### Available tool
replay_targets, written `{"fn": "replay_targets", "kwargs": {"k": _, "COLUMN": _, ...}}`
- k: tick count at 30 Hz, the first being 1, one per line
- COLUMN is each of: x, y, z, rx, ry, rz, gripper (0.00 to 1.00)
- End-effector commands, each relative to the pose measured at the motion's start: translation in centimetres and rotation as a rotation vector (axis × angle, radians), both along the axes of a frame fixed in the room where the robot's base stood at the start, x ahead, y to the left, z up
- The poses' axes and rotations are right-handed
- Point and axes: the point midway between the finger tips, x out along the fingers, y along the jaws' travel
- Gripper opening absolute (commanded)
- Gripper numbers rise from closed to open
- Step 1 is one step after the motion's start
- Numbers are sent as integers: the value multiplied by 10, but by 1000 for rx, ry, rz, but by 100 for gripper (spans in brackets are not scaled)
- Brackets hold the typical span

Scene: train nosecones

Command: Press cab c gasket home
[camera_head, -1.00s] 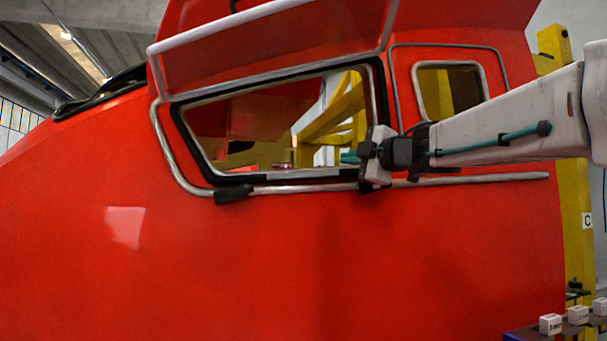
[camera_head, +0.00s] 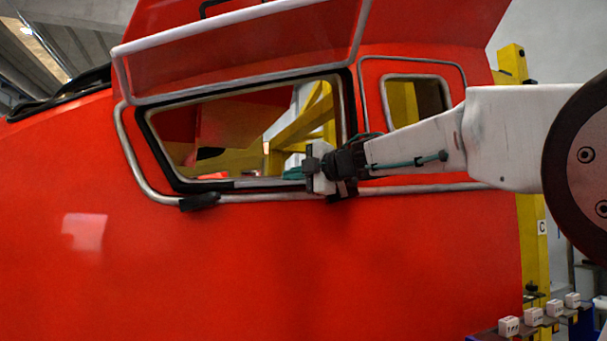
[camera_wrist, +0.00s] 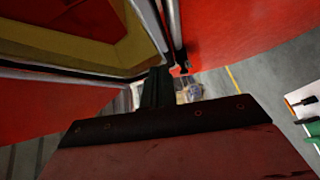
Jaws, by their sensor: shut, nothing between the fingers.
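The red cab (camera_head: 250,260) has a large side window ringed by a black gasket (camera_head: 158,148). The gasket shows along the left, top and right sides and the lower left corner. Along the bottom, a pale grey strip (camera_head: 262,181) shows beside the black. My gripper (camera_head: 291,173) is shut and empty at the lower right part of the window, close to the bottom edge. In the wrist view my dark green fingers (camera_wrist: 158,88) are together near a corner of the window frame. Whether they touch the gasket I cannot tell, and my gripper hides that stretch.
A grey rail (camera_head: 245,197) runs below the window, with a black clip (camera_head: 200,202) on it. A raised red flap (camera_head: 240,50) overhangs the window. A smaller window (camera_head: 417,100) is to the right. A yellow post (camera_head: 533,240) bears a C sign. Several white blocks (camera_head: 509,326) stand lower right.

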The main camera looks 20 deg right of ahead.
Motion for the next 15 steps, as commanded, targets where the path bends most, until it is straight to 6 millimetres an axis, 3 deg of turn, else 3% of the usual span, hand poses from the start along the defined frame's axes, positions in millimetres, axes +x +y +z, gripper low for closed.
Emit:
{"fn": "replay_targets", "kwargs": {"k": 6, "x": 41, "y": 24, "z": -4, "rx": 1, "ry": 1, "rz": 3, "gripper": 0}}
{"fn": "replay_targets", "kwargs": {"k": 15, "x": 74, "y": 12, "z": -8, "rx": 1, "ry": 0, "rz": 0, "gripper": 0}}
